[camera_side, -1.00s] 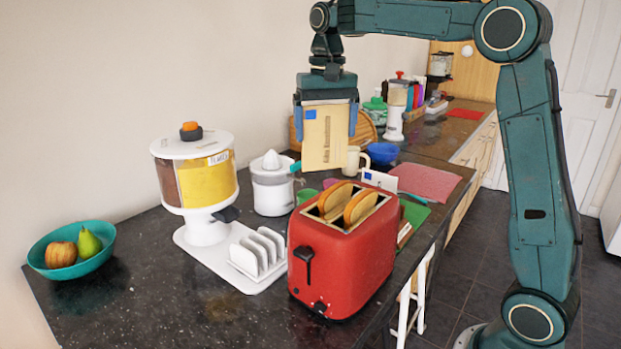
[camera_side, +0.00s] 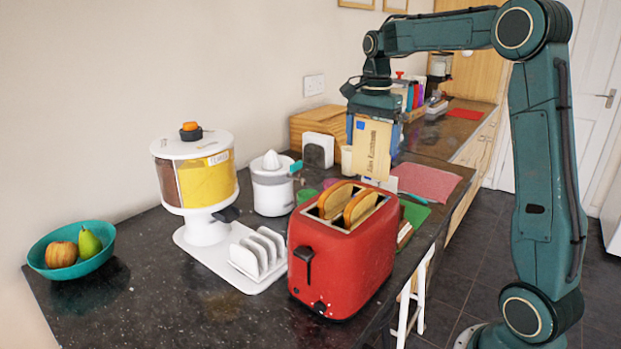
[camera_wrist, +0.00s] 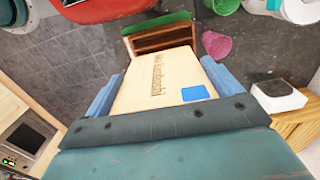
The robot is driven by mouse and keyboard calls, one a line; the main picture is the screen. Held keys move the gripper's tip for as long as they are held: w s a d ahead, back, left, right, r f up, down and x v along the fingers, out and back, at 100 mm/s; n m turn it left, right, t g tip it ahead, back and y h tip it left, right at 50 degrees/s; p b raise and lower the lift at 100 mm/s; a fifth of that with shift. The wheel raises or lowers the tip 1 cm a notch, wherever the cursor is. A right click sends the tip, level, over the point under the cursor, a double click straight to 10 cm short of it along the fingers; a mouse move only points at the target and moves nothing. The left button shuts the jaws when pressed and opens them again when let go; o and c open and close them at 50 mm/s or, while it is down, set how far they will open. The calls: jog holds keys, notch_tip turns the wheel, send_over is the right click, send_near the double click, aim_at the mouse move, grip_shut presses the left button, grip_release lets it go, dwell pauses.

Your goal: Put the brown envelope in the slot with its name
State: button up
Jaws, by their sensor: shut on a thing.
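The brown envelope (camera_side: 370,152) is pale tan, with a blue stamp at its upper left and a dark handwritten name that I cannot read surely. My gripper (camera_side: 374,136) is shut on it and holds it upright, above and behind the red toaster. The envelope also shows in the wrist view (camera_wrist: 150,82) between my blue fingers. In the wrist view a brown wooden piece with ledges (camera_wrist: 160,38) lies beyond the envelope's far end. It may be the slotted holder; no slot names can be read. A white card (camera_side: 381,182) stands behind the toaster, partly hidden.
The red toaster (camera_side: 345,255) with bread in it stands near the counter's front edge. A white toast rack (camera_side: 258,258), cereal dispenser (camera_side: 205,232) and juicer (camera_side: 272,190) stand left. A wooden bin (camera_side: 318,120) and white box (camera_side: 318,150) are behind. A pink cloth (camera_side: 430,182) lies right.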

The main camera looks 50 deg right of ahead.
aim_at(369, 161)
jog(key=shift+f, duration=1.9)
jog(key=shift+f, duration=0.15)
notch_tip(369, 161, down, 10)
jog(key=shift+r, duration=0.25)
dwell(0.4)
jog(key=o, duration=0.7)
jog(key=shift+r, duration=0.15)
jog(key=shift+r, duration=3.8)
